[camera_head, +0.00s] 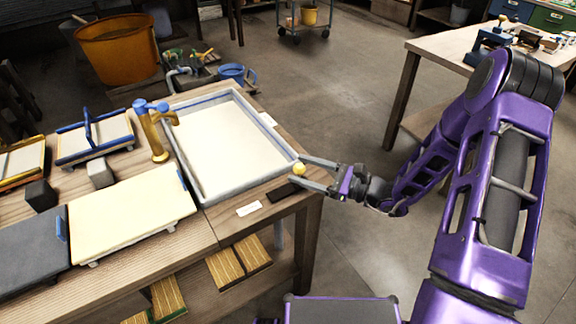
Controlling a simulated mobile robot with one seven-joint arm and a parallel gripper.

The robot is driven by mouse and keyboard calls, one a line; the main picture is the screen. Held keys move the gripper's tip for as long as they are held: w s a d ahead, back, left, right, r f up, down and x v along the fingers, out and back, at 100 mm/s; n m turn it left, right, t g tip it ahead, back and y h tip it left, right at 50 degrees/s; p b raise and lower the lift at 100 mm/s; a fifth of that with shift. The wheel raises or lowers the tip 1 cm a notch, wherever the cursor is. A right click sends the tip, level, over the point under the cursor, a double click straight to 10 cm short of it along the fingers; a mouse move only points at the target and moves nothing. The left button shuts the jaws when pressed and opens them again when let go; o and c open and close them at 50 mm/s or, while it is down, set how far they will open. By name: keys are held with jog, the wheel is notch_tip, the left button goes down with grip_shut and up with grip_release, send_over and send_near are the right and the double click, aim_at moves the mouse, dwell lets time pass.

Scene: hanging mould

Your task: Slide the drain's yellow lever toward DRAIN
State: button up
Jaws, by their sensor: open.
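The drain's yellow lever shows as a small yellow knob (299,169) at the near right corner of the shallow white-lined basin (202,190). My gripper (300,174) reaches in from the right at the end of my purple arm. Its two fingers are open, one on the far side of the knob and one on the near side. I cannot tell whether either finger touches the knob. A white label (249,208) and a black plate (282,192) lie on the table in front of the basin. The label's text is too small to read.
A brass tap (152,135) with blue handles stands at the basin's left edge. A cream board (130,212) and framed moulds (95,139) lie to the left. The floor right of the table is clear up to another workbench (440,46).

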jog(key=shift+x, duration=2.25)
grip_shut()
